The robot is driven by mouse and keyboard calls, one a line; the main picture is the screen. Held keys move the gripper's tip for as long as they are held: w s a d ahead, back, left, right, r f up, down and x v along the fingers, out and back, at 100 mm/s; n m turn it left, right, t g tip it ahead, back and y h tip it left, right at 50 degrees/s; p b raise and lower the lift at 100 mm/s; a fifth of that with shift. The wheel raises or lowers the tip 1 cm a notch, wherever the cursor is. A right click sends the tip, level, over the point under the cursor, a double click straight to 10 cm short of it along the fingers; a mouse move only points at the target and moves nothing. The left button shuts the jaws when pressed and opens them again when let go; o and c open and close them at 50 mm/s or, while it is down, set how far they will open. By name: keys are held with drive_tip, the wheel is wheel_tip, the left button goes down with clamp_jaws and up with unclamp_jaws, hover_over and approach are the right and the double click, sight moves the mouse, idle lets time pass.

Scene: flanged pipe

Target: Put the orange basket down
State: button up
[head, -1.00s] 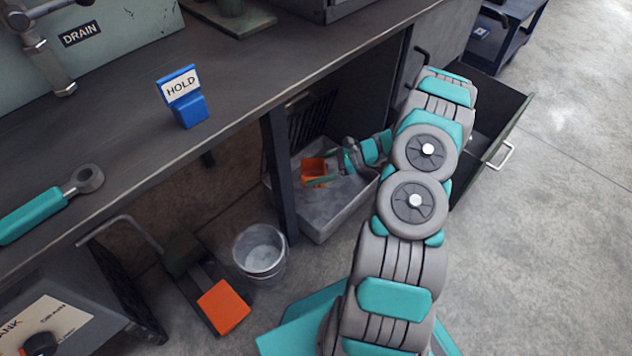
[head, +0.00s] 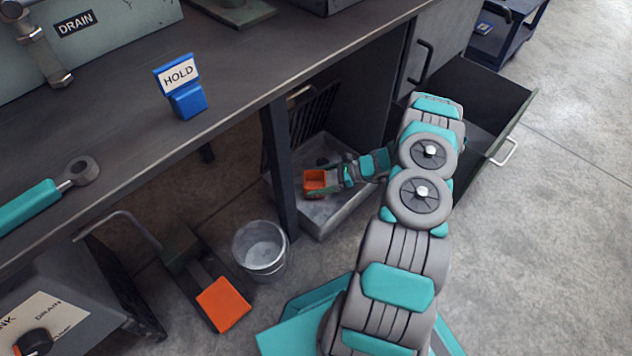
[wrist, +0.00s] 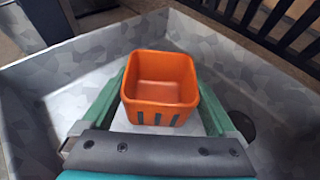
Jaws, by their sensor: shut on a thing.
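The orange basket (wrist: 160,82) is a small open-topped square box with dark slots in its near wall, and it looks empty. In the head view the basket (head: 316,181) is small, at the end of my arm, over the grey tray under the bench. My gripper (wrist: 165,95) has a green finger along each side of the basket and is shut on it. In the head view my gripper (head: 330,180) is partly hidden by the basket. The basket is upright. I cannot tell whether its bottom touches the tray floor.
The grey tray (head: 322,225) has raised walls and a dark round spot (wrist: 241,125) on its floor at right. A dark rack (head: 318,115) stands behind it. A bench leg (head: 279,170), a bucket (head: 260,250) and an open drawer (head: 490,110) are nearby.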

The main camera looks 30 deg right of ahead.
drive_tip(key=o, duration=1)
drive_tip(key=shift+s+d+r, duration=0.1)
drive_tip(key=shift+d+r, duration=0.15)
drive_tip(key=shift+d, duration=0.1)
drive_tip(key=p+v, duration=0.1)
drive_tip(key=v, duration=0.5)
drive_tip(key=shift+s+d+r, duration=0.1)
drive_tip(key=shift+s+d, duration=0.15)
drive_tip(key=shift+d, duration=0.1)
